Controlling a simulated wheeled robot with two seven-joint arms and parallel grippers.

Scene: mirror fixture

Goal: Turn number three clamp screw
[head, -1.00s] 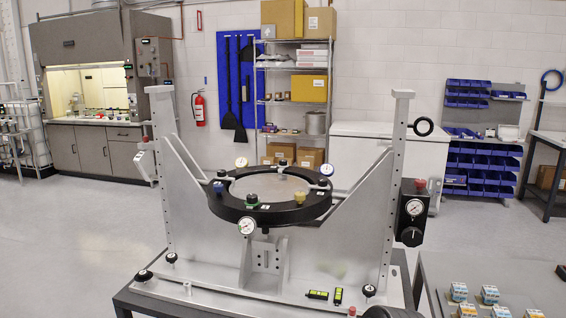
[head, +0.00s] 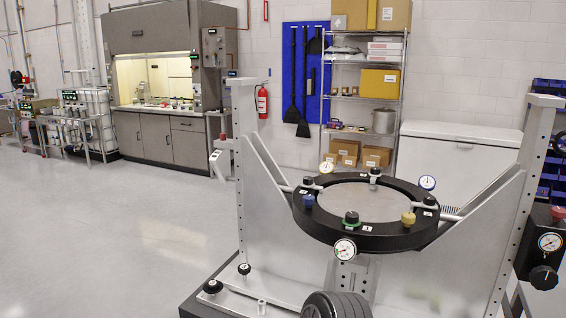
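The mirror fixture holds a black ring (head: 306,222) around a pale round mirror (head: 362,200), between two tall grey uprights. Several clamp screw knobs stand on the ring: a green-based one (head: 351,217) at the front, a yellow one (head: 408,218) at front right, a blue one (head: 309,200) at left, and black ones at the back (head: 375,172) and right (head: 429,201). Small white labels sit by some knobs; their numbers are too small to read with certainty. A dial gauge (head: 344,248) hangs at the ring's front. Neither of my grippers is in view.
A black box with a gauge and knob (head: 543,257) is on the right upright. A dark ribbed round part (head: 336,305) shows at the bottom edge; I cannot tell what it belongs to. A white chest (head: 458,150) and shelving stand behind. The floor at left is clear.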

